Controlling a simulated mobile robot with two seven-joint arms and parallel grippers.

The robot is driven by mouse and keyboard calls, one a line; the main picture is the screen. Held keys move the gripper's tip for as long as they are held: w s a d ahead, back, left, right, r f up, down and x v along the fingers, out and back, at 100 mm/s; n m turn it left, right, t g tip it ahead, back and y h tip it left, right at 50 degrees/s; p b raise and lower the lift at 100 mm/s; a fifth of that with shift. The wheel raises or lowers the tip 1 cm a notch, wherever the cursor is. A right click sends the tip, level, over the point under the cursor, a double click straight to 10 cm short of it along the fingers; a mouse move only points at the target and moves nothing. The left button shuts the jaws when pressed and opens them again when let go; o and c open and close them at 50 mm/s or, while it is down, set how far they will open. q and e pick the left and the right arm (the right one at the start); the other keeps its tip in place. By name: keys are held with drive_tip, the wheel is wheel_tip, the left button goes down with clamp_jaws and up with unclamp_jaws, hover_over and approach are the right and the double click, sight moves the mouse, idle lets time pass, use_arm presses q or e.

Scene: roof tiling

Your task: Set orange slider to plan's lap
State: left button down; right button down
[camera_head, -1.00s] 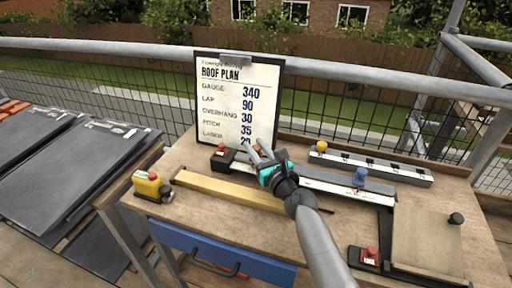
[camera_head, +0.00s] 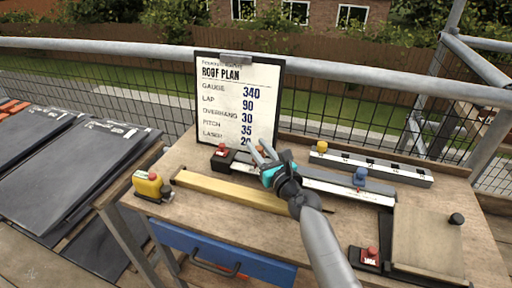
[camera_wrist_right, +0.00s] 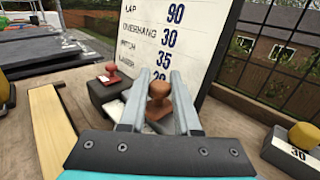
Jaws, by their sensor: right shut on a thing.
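The orange slider (camera_wrist_right: 159,98) is a rounded knob on a rail, seen between my right gripper's fingers in the right wrist view. In the head view only a bit of the orange slider (camera_head: 260,149) shows. My right gripper (camera_head: 263,152) is shut on it, one finger on each side; it also fills the lower right wrist view (camera_wrist_right: 157,100). The rail (camera_head: 330,186) runs from a dark end block to the right, with a blue slider (camera_head: 360,176) farther along. The roof plan (camera_head: 238,100) reads gauge 340, lap 90, overhang 30, pitch 35. My left gripper is not in view.
A red knob (camera_head: 222,148) sits on the dark end block beside the slider. A second rail with a yellow knob (camera_head: 321,147) lies behind. A yellow device (camera_head: 151,185) and a wooden batten (camera_head: 235,191) lie in front. A board (camera_head: 428,240) is at right.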

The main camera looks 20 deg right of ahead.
drive_tip(key=shift+s+d+f, duration=0.1)
drive_tip(key=shift+s+d, duration=0.35)
drive_tip(key=shift+d, duration=0.2)
drive_tip(key=shift+s+d, duration=0.4)
drive_tip(key=shift+d, duration=0.2)
drive_tip(key=shift+s+d, duration=0.15)
drive_tip(key=c, duration=1.1)
unclamp_jaws()
drive_tip(key=o, duration=0.5)
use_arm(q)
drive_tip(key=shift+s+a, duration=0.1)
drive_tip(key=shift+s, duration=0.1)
